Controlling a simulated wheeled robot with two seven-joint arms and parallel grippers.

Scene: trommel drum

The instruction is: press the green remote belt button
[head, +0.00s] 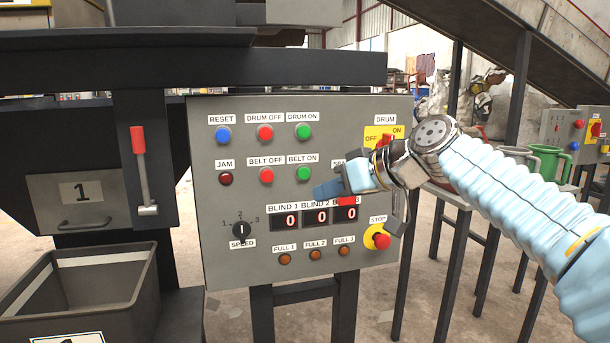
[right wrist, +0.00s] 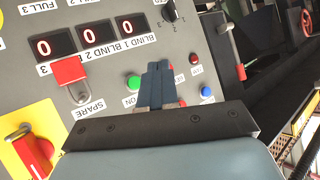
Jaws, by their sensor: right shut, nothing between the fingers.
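A grey control panel (head: 215,270) faces me. Its green BELT ON button (head: 304,173) is in the middle row, below the green DRUM ON button (head: 303,131). My right gripper (head: 324,190) is shut and empty, in front of the panel, just right of and below BELT ON in the head view. In the right wrist view its shut fingers (right wrist: 157,72) point at the panel, with a green button (right wrist: 133,82) beside them. I cannot tell whether they touch the panel. My left gripper is out of view.
A red stop button (head: 382,241) and a yellow drum switch (head: 380,136) sit on the panel's right side. My right arm hides part of this side. A grey bin (head: 135,300) stands at lower left, below a red-handled lever (head: 138,140).

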